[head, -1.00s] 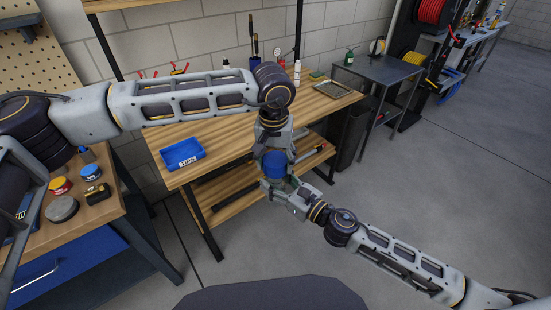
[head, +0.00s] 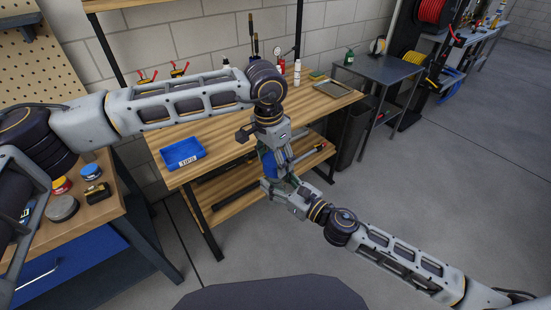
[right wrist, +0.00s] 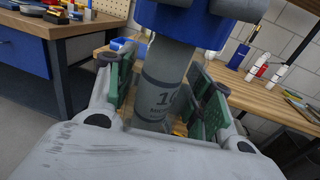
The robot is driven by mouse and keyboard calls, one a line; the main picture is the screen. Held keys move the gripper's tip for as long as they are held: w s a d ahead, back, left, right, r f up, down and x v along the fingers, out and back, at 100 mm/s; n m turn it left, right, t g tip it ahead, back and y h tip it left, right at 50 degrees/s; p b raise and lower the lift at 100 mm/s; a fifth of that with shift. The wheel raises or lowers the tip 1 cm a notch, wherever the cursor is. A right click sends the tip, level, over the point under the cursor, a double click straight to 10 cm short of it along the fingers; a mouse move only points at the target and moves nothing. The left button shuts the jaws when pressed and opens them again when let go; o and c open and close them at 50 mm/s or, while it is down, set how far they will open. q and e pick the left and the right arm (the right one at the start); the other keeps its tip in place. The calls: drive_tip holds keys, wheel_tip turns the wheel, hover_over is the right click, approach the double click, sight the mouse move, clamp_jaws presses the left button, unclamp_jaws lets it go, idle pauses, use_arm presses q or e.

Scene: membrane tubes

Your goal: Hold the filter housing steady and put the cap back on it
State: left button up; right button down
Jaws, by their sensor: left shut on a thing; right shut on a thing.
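The grey cylindrical filter housing (right wrist: 165,85) stands near upright in the right wrist view, with dark lettering on its side. My right gripper (head: 281,187) is shut on it from the lower right, its green-padded fingers on either side. The blue cap (right wrist: 185,20) covers the housing's upper end; I cannot tell how fully it is seated. It also shows as a blue patch in the head view (head: 268,162). My left gripper (head: 276,158) is shut on the cap from above and hides much of it. The housing is mostly hidden in the head view.
Both grippers are in front of the wooden workbench (head: 215,130), which carries a blue bin (head: 182,153), bottles and a metal tray (head: 331,89). A lower shelf (head: 230,195) lies behind them. A second bench at left holds small round items. Open floor lies to the right.

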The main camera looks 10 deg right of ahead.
use_arm(q)
drive_tip(key=shift+m, duration=0.9)
drive_tip(key=o, duration=1)
drive_tip(key=shift+r, duration=0.1)
drive_tip(key=shift+r, duration=2.2)
drive_tip(key=shift+f, duration=0.1)
drive_tip(key=shift+c, duration=0.3)
